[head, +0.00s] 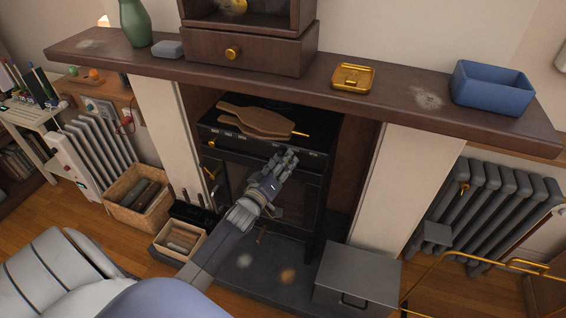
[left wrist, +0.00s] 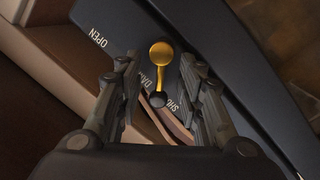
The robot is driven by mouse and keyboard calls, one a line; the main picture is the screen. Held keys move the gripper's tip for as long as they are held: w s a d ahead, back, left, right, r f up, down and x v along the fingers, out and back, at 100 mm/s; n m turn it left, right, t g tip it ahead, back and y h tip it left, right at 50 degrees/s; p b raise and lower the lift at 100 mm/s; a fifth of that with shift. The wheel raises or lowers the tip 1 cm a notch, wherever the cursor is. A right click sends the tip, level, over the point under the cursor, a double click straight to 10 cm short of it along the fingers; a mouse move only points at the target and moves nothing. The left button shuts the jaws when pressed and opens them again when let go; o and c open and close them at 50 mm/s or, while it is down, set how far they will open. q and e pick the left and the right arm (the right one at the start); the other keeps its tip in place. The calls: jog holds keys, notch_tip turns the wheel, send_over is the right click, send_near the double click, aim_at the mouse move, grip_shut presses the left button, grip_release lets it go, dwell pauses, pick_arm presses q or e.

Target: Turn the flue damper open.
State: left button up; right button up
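The flue damper lever (head: 300,134) is a small brass piece at the front right of the black stove's top. In the left wrist view its round brass knob (left wrist: 161,52) and short stem point up the picture from a dark end. Lettering on the black plate reads OPEN at upper left; DAMPER and SHUT are partly hidden near the stem. My left gripper (head: 284,158) is just in front of the stove's upper front edge. In the wrist view its fingers (left wrist: 160,68) are apart, one on each side of the lever, with no clear contact. My right gripper is not in view.
Brown bellows (head: 255,121) lie on the stove top beside the lever. The mantel shelf (head: 210,72) overhangs above, bearing a brass dish (head: 353,77) and a blue box (head: 491,88). A grey metal box (head: 357,276) stands on the hearth at right; baskets (head: 141,197) stand at left.

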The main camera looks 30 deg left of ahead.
pick_arm(q)
jog(key=shift+c, duration=0.2)
grip_shut()
jog(key=shift+w+d+r+m+g+y+p, duration=0.1)
jog(key=shift+d+m+g+y+p, duration=0.35)
jog(key=shift+m, duration=1.95)
jog(key=shift+w+d+f+m+g+y+p, duration=0.15)
jog(key=shift+d+m+p, duration=0.55)
jog(key=shift+m, duration=1.7)
jog(key=shift+w+d+r+m+g+y+p, duration=0.15)
jog(key=shift+d+m+g+y+p, duration=0.3)
jog(key=shift+m, duration=1.95)
jog(key=shift+d, duration=0.1)
